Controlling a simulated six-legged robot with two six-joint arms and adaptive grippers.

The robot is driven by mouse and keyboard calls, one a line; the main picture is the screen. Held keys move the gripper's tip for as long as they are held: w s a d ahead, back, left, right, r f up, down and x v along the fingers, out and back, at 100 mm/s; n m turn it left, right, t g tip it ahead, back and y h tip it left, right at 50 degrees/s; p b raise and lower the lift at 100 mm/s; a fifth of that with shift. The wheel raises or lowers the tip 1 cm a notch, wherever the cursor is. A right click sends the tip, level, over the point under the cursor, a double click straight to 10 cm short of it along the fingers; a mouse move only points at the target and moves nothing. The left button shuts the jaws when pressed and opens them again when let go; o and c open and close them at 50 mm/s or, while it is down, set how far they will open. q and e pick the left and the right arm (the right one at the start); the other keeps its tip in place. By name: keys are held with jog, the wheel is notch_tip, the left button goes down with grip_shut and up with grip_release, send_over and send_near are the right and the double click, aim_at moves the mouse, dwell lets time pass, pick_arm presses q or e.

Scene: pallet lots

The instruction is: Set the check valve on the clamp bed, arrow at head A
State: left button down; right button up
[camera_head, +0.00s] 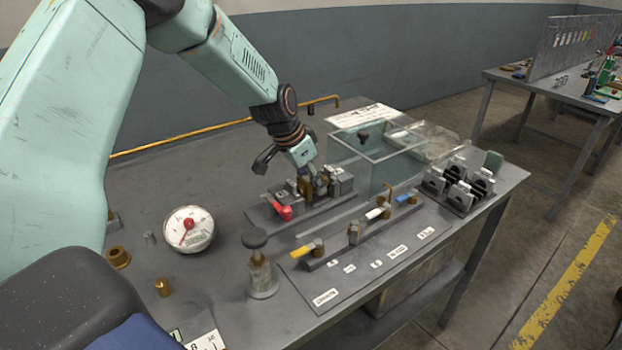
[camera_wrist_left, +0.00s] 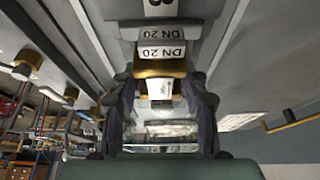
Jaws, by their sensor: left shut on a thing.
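My left gripper (camera_head: 310,172) comes down from above over the clamp bed (camera_head: 265,216), a grey plate with metal clamp blocks and a red handle. It is shut on the brass check valve (camera_head: 306,186), which sits between the clamp heads. In the left wrist view the brass valve (camera_wrist_left: 160,70) shows between the two dark fingers (camera_wrist_left: 161,105), close to a block with DN 20 labels (camera_wrist_left: 162,52). The fingers hide part of the valve, and I cannot make out its arrow. Whether the valve touches the bed is unclear. My right gripper is not in view.
A manifold (camera_head: 360,232) with yellow, white and blue handles stands in front of the bed. A clear tank (camera_head: 375,150) is behind, and a rack of black-and-grey parts (camera_head: 462,186) is right. A round gauge (camera_head: 188,229) and a dark-knobbed hand pump (camera_head: 260,275) stand left.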

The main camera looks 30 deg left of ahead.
pick_arm(q)
jog(key=shift+w+a+f, duration=0.1)
jog(key=shift+a+f, duration=0.15)
jog(key=shift+d+f, duration=0.1)
jog(key=shift+d+b, duration=0.1)
jog(key=shift+b, duration=0.2)
jog(key=shift+f, duration=0.15)
jog(key=shift+f, duration=0.1)
jog(key=c, duration=1.2)
grip_release()
jog(key=shift+f, duration=0.1)
jog(key=o, duration=0.6)
